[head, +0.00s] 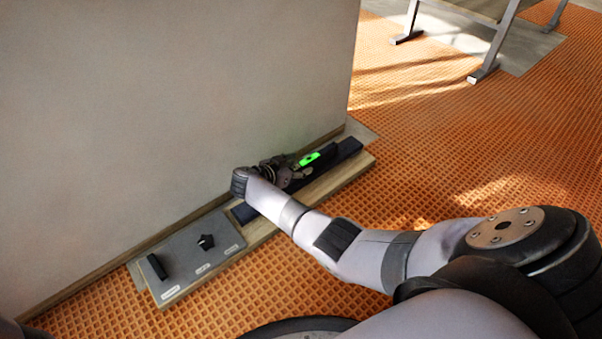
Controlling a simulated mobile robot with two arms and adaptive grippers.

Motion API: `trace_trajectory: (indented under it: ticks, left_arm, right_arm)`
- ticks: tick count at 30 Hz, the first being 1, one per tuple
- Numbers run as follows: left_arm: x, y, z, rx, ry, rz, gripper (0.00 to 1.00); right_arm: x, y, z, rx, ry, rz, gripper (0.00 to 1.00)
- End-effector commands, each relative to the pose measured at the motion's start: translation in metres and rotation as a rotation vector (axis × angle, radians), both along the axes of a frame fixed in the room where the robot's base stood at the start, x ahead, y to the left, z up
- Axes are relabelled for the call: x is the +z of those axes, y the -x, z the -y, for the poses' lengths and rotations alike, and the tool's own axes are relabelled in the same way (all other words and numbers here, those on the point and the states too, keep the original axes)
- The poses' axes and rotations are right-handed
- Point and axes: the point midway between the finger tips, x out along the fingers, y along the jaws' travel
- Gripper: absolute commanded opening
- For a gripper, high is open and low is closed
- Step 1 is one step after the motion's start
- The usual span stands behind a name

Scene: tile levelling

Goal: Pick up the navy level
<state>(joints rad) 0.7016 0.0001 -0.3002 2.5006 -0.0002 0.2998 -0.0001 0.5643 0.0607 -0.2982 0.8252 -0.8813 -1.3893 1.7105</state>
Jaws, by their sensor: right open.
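The navy level (349,148) is a long dark bar with a bright green vial window (310,159). It lies along a wooden board (318,186) on the floor, close to the wall. My right gripper (300,173) is open at the middle of the level, beside the green window. The gripper and wrist hide part of the bar. I cannot tell whether the fingers touch it. My left gripper is not in view.
A grey panel (190,262) with a black knob (206,242) and a black bar-shaped piece (157,266) sits at the board's near end. A plain wall (170,110) rises right behind the board. Orange tiled floor (440,140) is clear to the right; a metal-legged table (497,45) stands at the back.

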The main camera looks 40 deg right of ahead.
Motion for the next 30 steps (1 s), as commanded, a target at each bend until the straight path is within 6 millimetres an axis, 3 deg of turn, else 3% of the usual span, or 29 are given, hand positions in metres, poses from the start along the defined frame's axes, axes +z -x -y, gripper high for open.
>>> trace_trajectory:
  ticks: [1, 3, 11, 30]
  left_arm:
    - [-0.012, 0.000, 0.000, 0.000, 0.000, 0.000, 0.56]
    - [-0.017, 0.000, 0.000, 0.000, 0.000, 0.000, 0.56]
    - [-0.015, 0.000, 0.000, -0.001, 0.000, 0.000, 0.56]
    - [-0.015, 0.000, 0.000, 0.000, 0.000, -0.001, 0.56]
  right_arm:
    - [-0.009, -0.002, 0.008, -0.002, 0.003, 0.002, 0.49]
    - [-0.013, -0.005, 0.015, 0.000, -0.001, 0.002, 0.49]
    - [-0.011, -0.006, 0.019, 0.001, -0.001, 0.000, 0.49]
    - [-0.011, -0.005, 0.018, 0.001, -0.001, 0.000, 0.07]
